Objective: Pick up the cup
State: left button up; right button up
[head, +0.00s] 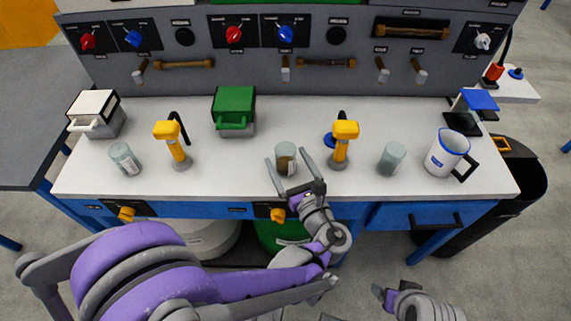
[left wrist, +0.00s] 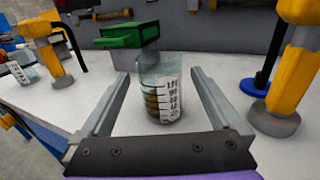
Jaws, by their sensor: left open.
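A clear glass cup (head: 286,154) with brownish contents stands upright on the white bench top near its front edge. In the left wrist view the cup (left wrist: 162,88) shows a printed scale on its side. My left gripper (head: 285,160) is open, with one finger on each side of this cup. The wrist view shows a gap between the cup and each finger. My right gripper (head: 383,293) is low in the head view, away from the bench; its jaws are too unclear to judge.
Similar glass cups stand at the left (head: 125,158) and right (head: 391,158). A white mug (head: 447,152) is farther right. Yellow taps (head: 175,143) (head: 342,143) flank the middle cup. A green-lidded box (head: 234,108) stands behind. A panel with knobs (head: 290,60) rises at the back.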

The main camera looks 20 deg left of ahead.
aim_at(282, 150)
pick_arm(q)
jog(key=x, duration=0.5)
jog(key=shift+f+b, duration=0.25)
jog(key=shift+b, duration=0.1)
jog(key=c, duration=1.5)
